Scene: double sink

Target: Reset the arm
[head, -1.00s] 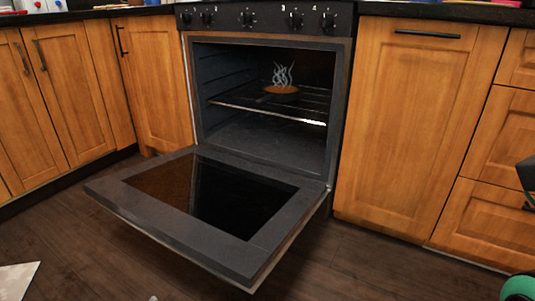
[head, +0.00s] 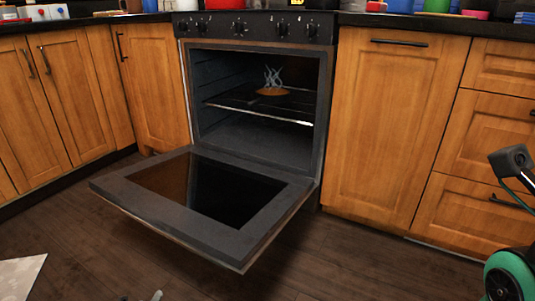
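No gripper can be made out in the head view. At the right edge, part of my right arm shows: a dark block (head: 511,161) with a green cable, and a green and black round joint (head: 509,277) below it. The fingers of that arm are not visible. Two small tips (head: 157,296) barely show at the bottom edge, too little to tell what they are. My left arm is otherwise out of view.
The oven (head: 254,85) stands with its door (head: 262,235) folded down over the floor. A brown round item (head: 272,91) with wavy wisps above it sits on the oven rack. Wooden cabinets (head: 385,125) flank the oven. Dark floor (head: 345,265) is clear right of the door.

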